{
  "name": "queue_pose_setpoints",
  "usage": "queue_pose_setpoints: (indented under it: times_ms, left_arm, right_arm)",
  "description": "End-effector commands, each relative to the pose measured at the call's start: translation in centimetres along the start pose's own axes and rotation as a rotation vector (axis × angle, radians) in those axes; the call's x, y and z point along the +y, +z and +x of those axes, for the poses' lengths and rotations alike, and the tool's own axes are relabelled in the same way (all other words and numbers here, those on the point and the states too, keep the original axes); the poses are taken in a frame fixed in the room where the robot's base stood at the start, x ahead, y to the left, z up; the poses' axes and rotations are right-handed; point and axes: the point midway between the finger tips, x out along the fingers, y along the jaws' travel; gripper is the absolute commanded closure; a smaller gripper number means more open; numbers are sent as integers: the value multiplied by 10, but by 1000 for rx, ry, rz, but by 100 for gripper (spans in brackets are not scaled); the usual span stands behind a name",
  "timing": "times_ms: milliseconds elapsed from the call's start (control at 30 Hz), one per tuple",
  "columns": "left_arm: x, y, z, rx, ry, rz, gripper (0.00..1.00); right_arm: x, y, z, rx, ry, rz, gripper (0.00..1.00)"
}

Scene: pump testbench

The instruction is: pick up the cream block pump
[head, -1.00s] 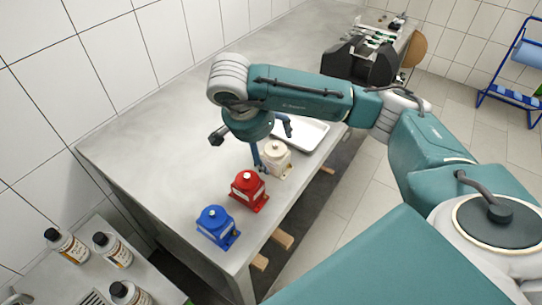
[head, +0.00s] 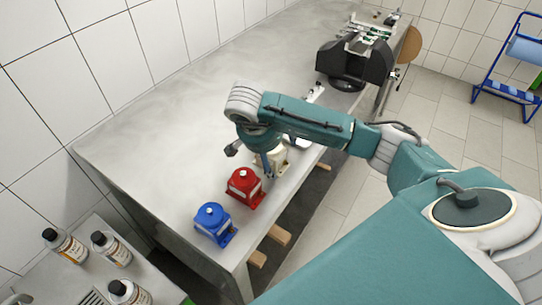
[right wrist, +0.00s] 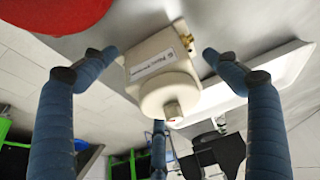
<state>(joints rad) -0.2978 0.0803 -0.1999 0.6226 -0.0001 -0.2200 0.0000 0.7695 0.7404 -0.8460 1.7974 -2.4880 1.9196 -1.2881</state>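The cream block pump (head: 280,157) stands on the grey bench in the head view, partly hidden by my right gripper (head: 264,163). It fills the middle of the right wrist view (right wrist: 160,72), with its label, round top and brass fitting showing. There, my right gripper (right wrist: 162,58) is open, with one blue finger on each side of the pump and a third finger below. Gaps show between the side fingers and the pump. My left gripper is not in view.
A white tray (right wrist: 275,72) is just beyond the cream pump. A black fixture (head: 345,62) stands farther back. The bench's left part is clear.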

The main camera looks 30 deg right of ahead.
Motion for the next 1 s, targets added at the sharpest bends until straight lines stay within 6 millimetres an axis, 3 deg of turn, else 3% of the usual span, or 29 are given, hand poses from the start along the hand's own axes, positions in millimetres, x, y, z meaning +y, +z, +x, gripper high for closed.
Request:
queue_pose_setpoints:
  times_ms: [33,300,400,767,1000]
  left_arm:
    - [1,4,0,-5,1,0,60]
    - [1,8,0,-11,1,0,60]
    - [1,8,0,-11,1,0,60]
    - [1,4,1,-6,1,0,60]
    - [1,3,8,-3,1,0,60]
  right_arm:
    - [0,0,0,0,0,0,20]
    - [0,0,0,0,0,1,74]
    - [0,0,0,1,0,1,90]
    - [0,-2,-2,3,0,2,91]
    - [-1,-11,-22,4,-3,4,100]
